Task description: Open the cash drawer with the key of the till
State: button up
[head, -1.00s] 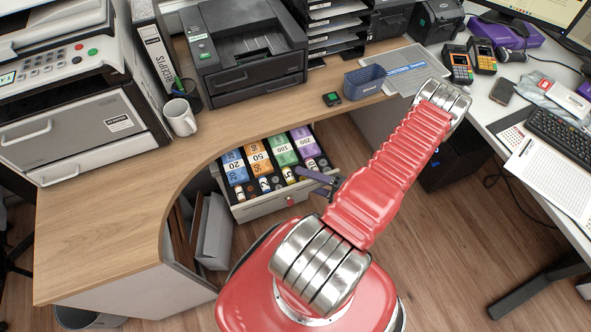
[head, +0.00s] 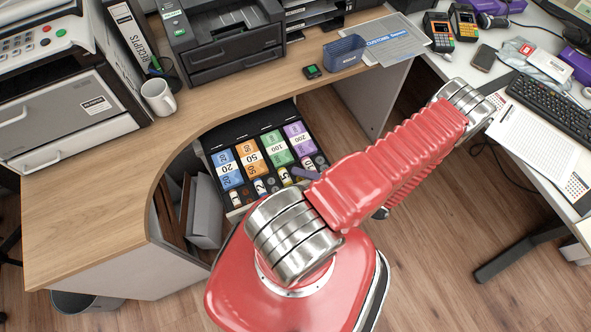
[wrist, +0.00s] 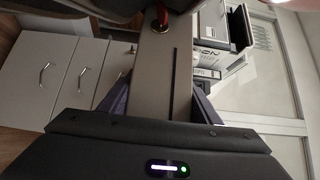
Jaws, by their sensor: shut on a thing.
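The cash drawer (head: 237,203) stands open under the curved desk. Its tray holds blue, orange, green and purple note bundles, with coin rolls along the front. My gripper (head: 306,173) is at the drawer's front, largely hidden behind my red arm in the head view. In the wrist view, the two purple fingers of my gripper (wrist: 162,82) lie on either side of the grey drawer front (wrist: 150,62) and are shut on it. The till key (wrist: 161,14), with a red part, sits in a round lock at the top of that view. The key is hidden in the head view.
The wooden desk (head: 90,222) curves around the drawer. Grey binders (head: 207,215) stand in an open shelf left of the drawer. A white side desk (head: 520,180) is at right, with wooden floor between.

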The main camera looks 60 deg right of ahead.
jog(key=shift+s+a+f, duration=0.15)
jog(key=shift+a, duration=0.3)
jog(key=o, duration=1.5)
jog(key=shift+d, duration=0.15)
jog(key=shift+s+d, duration=0.1)
jog(key=shift+s+d, duration=0.1)
jog(key=shift+s, duration=0.3)
jog(key=s+d, duration=0.1)
jog(key=s, duration=1.1)
jog(key=shift+s+d, duration=0.15)
jog(key=shift+s, duration=0.25)
